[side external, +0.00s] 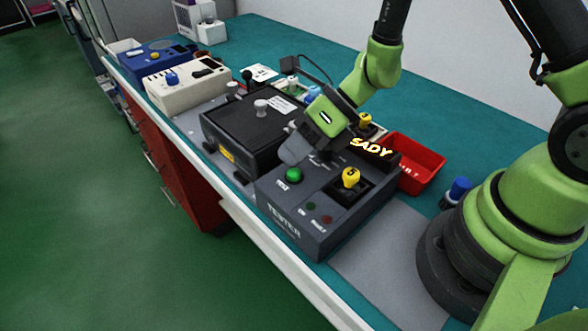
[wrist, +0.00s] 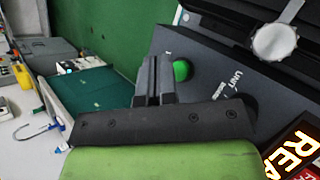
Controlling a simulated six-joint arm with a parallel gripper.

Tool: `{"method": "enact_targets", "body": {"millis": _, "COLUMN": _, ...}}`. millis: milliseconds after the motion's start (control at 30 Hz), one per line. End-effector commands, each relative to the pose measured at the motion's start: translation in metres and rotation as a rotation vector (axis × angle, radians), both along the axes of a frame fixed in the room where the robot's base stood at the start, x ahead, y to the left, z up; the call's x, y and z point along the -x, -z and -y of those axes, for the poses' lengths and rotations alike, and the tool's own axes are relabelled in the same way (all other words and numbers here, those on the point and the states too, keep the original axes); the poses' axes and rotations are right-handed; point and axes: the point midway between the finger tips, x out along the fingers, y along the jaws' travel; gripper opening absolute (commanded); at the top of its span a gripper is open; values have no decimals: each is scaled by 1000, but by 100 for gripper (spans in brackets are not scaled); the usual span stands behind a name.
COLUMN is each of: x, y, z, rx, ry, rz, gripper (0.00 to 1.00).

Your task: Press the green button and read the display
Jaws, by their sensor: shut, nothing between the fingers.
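The dark grey tester box (side external: 290,210) stands on the bench, with the round green button (side external: 293,174) on its top panel. The button also shows in the wrist view (wrist: 181,70), just right of my fingertips. My gripper (side external: 291,152) is shut and empty, its tips above and close behind the button; I cannot tell the exact gap. The display (side external: 371,148) is lit in yellow letters ending in "ADY", its left end partly unclear. In the wrist view the display (wrist: 296,150) shows "REA" before the frame edge cuts it off.
A yellow-topped unit (side external: 351,177) sits in the tester's socket. A black box (side external: 245,130) stands directly left of the tester, a red bin (side external: 425,165) behind it. Bare grey mat (side external: 390,255) lies to the right.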

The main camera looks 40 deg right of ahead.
Motion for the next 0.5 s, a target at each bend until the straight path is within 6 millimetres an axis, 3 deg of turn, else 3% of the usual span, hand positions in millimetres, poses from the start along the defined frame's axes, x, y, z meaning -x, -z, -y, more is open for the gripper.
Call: {"method": "enact_targets", "body": {"millis": 500, "x": 0, "y": 8, "z": 0, "rx": 0, "ry": 0, "rz": 0, "gripper": 0}}
